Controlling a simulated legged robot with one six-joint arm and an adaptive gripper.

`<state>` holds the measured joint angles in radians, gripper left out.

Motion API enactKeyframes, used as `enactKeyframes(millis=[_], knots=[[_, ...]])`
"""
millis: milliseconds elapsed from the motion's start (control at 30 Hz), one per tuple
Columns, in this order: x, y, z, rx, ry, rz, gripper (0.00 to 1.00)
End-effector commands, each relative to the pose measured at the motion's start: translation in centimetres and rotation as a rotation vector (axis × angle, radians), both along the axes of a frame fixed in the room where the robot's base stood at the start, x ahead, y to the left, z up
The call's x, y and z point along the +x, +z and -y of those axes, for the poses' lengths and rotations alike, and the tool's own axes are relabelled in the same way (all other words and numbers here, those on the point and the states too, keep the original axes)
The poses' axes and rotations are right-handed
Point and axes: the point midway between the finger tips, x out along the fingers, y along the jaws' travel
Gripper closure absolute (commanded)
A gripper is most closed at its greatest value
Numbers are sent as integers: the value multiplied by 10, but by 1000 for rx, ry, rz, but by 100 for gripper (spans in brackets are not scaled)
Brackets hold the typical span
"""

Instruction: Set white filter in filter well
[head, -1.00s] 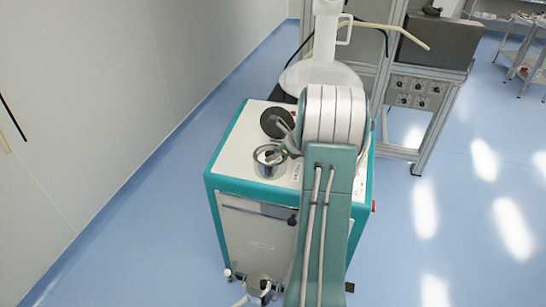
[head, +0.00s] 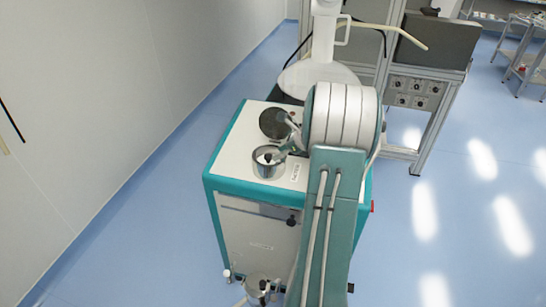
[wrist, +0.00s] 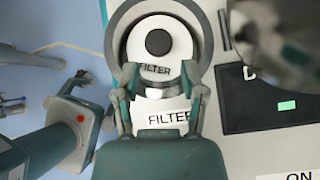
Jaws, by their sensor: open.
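The white filter (wrist: 178,40), a round white piece with a black centre and the word FILTER near its lower edge, lies within the grey metal ring of the filter well (wrist: 201,32) in the wrist view. In the head view the white filter (head: 262,154) shows inside the metal filter well (head: 269,172) on the machine top. How deep it sits cannot be told. My gripper (wrist: 161,76) is open, its fingers apart on either side of the well's lower edge. Nothing is held between the fingertips. In the head view my arm hides part of the gripper.
A dark round lid (head: 274,122) stands open behind the well; it is close at upper right in the wrist view (wrist: 275,40). A FILTER label (wrist: 168,117) lies in front of the well. A white funnel-like vessel (head: 318,77) stands behind. Floor at left is clear.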

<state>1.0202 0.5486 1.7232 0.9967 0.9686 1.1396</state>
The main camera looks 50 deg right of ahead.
Motion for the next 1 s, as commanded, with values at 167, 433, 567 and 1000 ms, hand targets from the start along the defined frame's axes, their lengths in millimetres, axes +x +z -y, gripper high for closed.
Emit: enactKeyframes(millis=[167, 433, 567, 1000], knots=[[-26, 28, 10, -2, -3, 2, 46], [-50, 54, 18, -1, 0, 0, 46], [-53, 56, 19, 0, 0, 0, 46], [-21, 109, -123, -372, 540, -17, 46]])
